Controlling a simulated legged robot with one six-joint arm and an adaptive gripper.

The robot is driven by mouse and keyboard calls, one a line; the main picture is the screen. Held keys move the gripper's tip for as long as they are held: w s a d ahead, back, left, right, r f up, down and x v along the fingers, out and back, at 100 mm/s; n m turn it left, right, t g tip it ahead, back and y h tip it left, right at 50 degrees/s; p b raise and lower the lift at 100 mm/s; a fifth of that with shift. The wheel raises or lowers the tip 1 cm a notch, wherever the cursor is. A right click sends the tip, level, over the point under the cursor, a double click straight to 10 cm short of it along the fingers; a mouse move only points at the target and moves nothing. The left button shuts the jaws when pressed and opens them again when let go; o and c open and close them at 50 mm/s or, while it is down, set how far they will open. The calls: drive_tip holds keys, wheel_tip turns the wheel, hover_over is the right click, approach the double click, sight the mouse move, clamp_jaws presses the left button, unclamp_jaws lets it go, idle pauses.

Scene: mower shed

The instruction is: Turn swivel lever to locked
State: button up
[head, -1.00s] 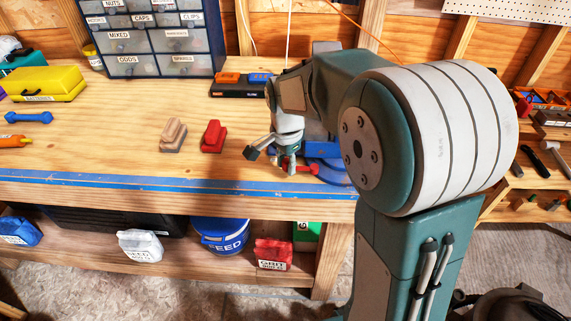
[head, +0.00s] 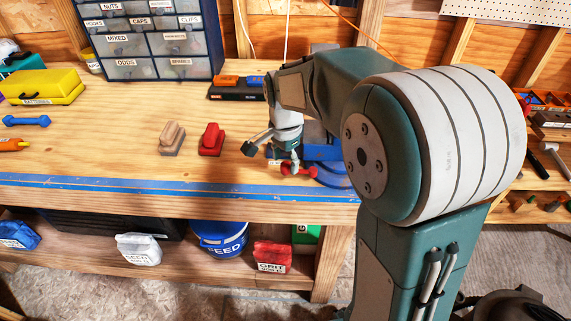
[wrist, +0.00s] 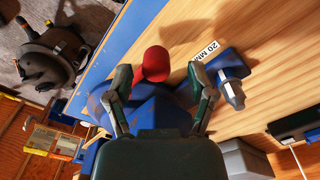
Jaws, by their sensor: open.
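The blue vise-like fixture (head: 335,176) stands near the front edge of the bench, partly hidden behind my arm. Its red lever (head: 312,171) shows low at its left side, beside my fingers. In the wrist view the lever's rounded red end (wrist: 155,62) lies between my fingertips, above the blue body (wrist: 160,108). My gripper (head: 270,153) points down at the fixture; in the wrist view my gripper (wrist: 160,78) is open, one finger on each side of the red end. I cannot tell whether either finger touches it.
A blue block with a metal tip (wrist: 230,86) sits right of my fingers, beside a "20 MM" label (wrist: 204,51). Left of my gripper, a red block (head: 211,140) and a tan block (head: 172,138) stand on the bench. A black tray (head: 235,88) lies behind.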

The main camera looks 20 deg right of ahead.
sight(287, 163)
wheel_tip(287, 163, up, 10)
drive_tip(key=shift+d, duration=0.15)
drive_tip(key=shift+r, duration=0.15)
idle(0.3)
drive_tip(key=s+d+f+n+t, duration=0.1)
drive_tip(key=s+n+t, duration=0.4)
drive_tip(key=s+n, duration=0.7)
drive_tip(key=shift+s+n+t, duration=0.3)
drive_tip(key=shift+s+n, duration=0.1)
drive_tip(key=shift+s, duration=4)
drive_tip(key=shift+f, duration=0.1)
